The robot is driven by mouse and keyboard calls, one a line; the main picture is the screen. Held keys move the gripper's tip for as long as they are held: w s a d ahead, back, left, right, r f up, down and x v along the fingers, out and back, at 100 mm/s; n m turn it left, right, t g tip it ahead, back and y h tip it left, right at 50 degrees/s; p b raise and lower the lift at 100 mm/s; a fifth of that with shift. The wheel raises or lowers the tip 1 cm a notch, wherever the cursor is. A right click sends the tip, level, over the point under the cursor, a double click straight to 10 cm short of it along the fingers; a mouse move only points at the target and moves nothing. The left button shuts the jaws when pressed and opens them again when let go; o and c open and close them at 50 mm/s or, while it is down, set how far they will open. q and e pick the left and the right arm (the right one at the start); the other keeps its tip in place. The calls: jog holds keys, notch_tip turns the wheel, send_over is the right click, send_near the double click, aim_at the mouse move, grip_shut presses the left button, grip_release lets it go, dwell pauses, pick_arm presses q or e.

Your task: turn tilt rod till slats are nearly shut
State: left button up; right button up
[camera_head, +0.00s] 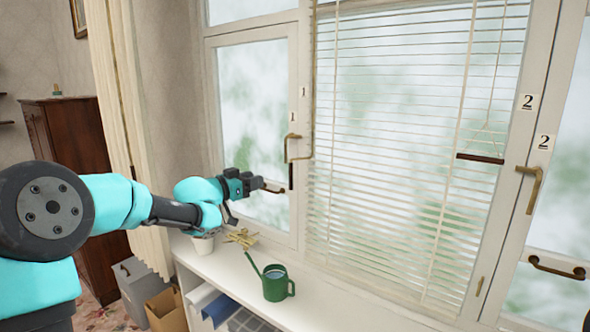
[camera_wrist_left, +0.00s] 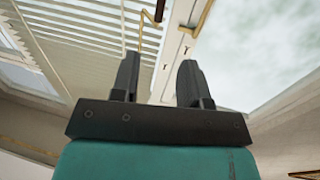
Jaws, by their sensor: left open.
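The white venetian blind (camera_head: 385,150) hangs over the middle window. Its slats are tilted with gaps between them, and pale green and white show through. A thin upright piece with a dark lower end (camera_head: 291,176) hangs left of the blind, below a brass handle; it may be the tilt rod, but I cannot be sure. My left gripper (camera_head: 246,186) is just left of that dark end, in front of the left window. In the left wrist view its two fingers (camera_wrist_left: 159,78) are apart with nothing between them, and slats (camera_wrist_left: 85,45) show beyond.
A cord with a dark bar (camera_head: 480,158) hangs over the blind's right side. Brass window handles (camera_head: 298,149) and (camera_head: 530,188) stick out from the frames. A green watering can (camera_head: 275,287) and a white pot (camera_head: 203,245) stand on the white sill (camera_head: 335,305).

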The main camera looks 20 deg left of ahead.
pick_arm(q)
jog(key=shift+w+d, duration=0.1)
jog(key=shift+w, duration=0.05)
jog(key=x, duration=1.7)
jog(key=shift+c, duration=0.3)
grip_shut()
